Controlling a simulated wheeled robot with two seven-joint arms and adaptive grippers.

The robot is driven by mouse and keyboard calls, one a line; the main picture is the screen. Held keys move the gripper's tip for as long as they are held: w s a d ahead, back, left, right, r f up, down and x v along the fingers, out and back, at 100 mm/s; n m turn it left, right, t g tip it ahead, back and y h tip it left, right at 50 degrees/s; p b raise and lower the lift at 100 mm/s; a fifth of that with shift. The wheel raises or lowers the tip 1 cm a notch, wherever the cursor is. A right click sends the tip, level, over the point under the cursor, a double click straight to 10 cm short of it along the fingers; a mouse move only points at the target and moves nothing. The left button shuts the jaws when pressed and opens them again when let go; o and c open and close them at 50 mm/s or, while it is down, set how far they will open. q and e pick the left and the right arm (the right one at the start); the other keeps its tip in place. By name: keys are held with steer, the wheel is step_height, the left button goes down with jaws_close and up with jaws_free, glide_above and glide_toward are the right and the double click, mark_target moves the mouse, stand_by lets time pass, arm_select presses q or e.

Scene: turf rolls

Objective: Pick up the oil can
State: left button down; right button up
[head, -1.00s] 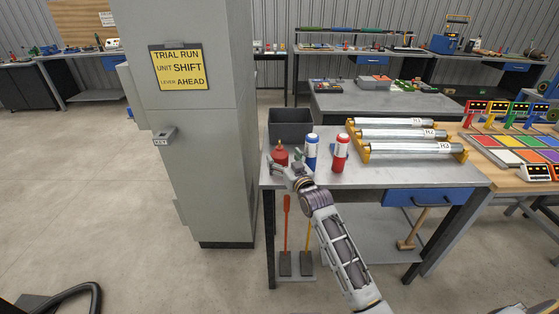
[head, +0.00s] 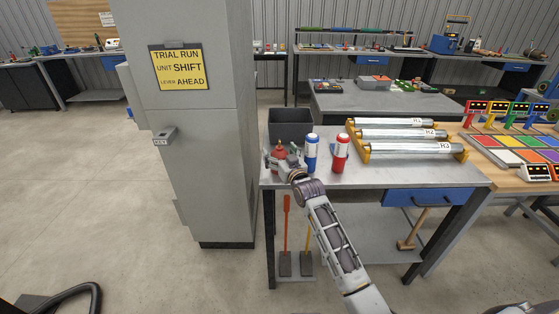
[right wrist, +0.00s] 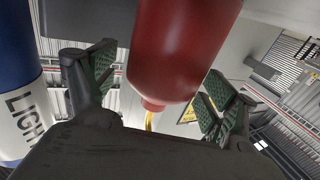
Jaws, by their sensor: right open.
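The red oil can (head: 280,151) stands near the left end of the grey workbench (head: 400,178), in front of a dark bin. My right gripper (head: 281,161) is at the can, with its fingers on either side of it. In the right wrist view the red can body (right wrist: 182,45) fills the space between the two green-padded fingers (right wrist: 158,92). The fingers are open, with gaps visible beside the can. A thin yellow part shows at the end of the can. My left gripper is not in view.
A blue-and-white bottle (head: 311,155) stands close to the right of the gripper, with a red-and-white bottle (head: 341,154) beyond it. The dark bin (head: 290,131) is behind the can. A grey cabinet (head: 200,150) rises left of the bench. Metal rolls (head: 400,135) lie on a yellow rack.

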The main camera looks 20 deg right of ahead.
mark_target(280, 148)
steer(key=c, duration=1.3)
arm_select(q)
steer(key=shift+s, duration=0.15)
arm_select(e)
steer(key=shift+r, duration=0.15)
